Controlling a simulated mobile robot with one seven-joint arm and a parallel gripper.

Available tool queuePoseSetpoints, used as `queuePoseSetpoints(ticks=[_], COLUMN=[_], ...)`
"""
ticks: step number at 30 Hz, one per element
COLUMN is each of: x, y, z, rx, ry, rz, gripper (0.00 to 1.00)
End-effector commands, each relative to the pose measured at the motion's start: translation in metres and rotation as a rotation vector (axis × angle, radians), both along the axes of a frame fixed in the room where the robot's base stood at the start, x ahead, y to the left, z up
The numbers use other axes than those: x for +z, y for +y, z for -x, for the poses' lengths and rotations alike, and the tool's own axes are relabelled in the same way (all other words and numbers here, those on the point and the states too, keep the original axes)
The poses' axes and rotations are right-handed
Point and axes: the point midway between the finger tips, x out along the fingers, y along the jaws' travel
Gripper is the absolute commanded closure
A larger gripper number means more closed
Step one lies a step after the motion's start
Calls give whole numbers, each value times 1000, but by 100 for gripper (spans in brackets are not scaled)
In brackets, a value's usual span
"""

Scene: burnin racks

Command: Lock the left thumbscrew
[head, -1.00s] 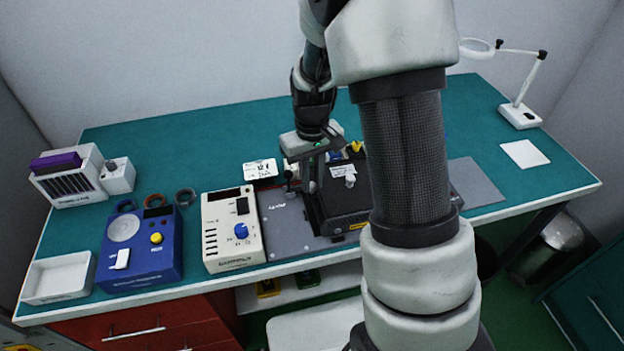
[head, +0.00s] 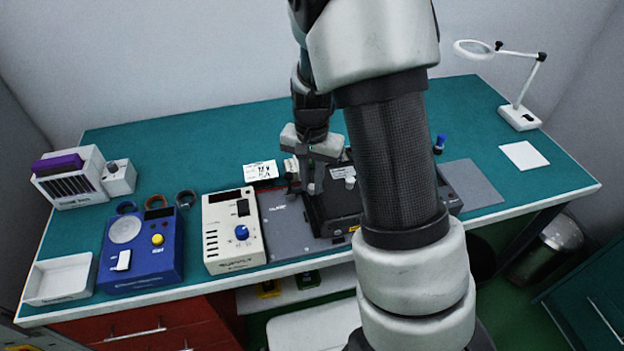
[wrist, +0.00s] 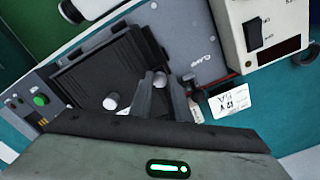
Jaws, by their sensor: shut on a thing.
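A dark clamp fixture (head: 338,222) stands on a grey plate (head: 285,235) marked with a label; in the wrist view its ribbed dark bed (wrist: 95,72) fills the left middle. My gripper (head: 313,185) points down at the left side of the fixture. In the wrist view its fingers (wrist: 162,88) are closed around a small pale knob, the left thumbscrew (wrist: 160,80), mostly hidden between them. Another pale knob (head: 350,182) stands free to the right; it also shows in the wrist view (wrist: 110,103). The thumbscrew's turn angle cannot be told.
A cream power supply (head: 233,232) with a blue dial stands left of the plate, and a blue unit (head: 142,262) farther left. A white label card (head: 261,169) is behind the plate. My arm hides part of the fixture's right. The back of the bench is clear.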

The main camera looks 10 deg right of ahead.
Motion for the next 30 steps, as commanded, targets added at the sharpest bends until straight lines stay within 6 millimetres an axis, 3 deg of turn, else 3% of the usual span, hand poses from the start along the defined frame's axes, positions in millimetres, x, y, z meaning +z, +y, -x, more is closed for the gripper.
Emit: queuePoseSetpoints(ticks=[21,22,25,30], x=[1,1,1,1], y=[0,0,0,0], z=[-2,-2,-1,-1], rx=[-79,-79,-78,-78], ry=[-5,-5,-4,-2], rz=[0,0,1,0], gripper=[100,82,65,65])
